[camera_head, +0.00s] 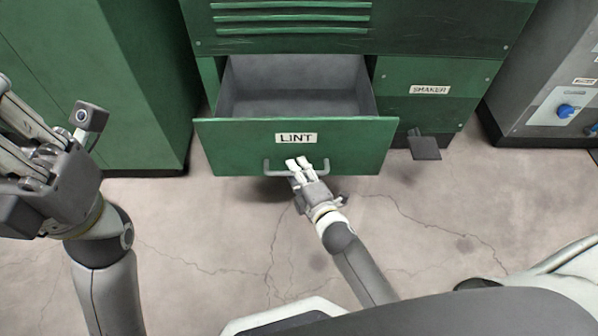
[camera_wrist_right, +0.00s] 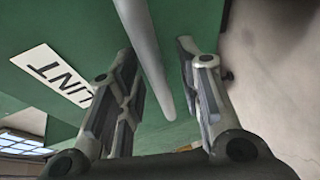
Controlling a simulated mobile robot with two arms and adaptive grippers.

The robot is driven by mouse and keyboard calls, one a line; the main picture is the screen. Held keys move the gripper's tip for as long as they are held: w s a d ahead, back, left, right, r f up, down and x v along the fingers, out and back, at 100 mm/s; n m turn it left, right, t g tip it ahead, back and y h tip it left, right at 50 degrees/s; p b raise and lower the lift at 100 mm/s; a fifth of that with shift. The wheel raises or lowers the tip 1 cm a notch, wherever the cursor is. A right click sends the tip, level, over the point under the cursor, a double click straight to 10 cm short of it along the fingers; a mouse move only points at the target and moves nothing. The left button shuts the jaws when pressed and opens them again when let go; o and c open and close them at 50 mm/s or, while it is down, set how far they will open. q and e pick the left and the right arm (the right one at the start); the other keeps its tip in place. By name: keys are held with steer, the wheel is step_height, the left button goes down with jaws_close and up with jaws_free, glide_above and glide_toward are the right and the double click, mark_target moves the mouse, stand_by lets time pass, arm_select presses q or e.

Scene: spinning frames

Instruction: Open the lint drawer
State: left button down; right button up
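The green lint drawer (camera_head: 240,147), with a white LINT label (camera_head: 296,138), is pulled well out of the green cabinet, and its grey inside looks empty. Its grey bar handle (camera_head: 325,168) is low on the front. My right gripper (camera_head: 299,165) is at the handle. In the right wrist view, the handle bar (camera_wrist_right: 147,45) passes between the two parted fingers of the right gripper (camera_wrist_right: 160,85), with a visible gap on each side. My left gripper (camera_head: 12,120) is at the left edge, away from the drawer, its fingers partly cut off.
A SMAKER panel (camera_head: 440,75) with a dark pedal-like plate (camera_head: 424,147) below it is right of the drawer. A green cabinet (camera_head: 120,90) stands left, and a grey machine with a blue knob (camera_head: 565,110) far right. The cracked floor (camera_head: 430,220) in front is clear.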

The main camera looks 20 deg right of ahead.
steer(key=v, duration=1.2)
stand_by(0.5)
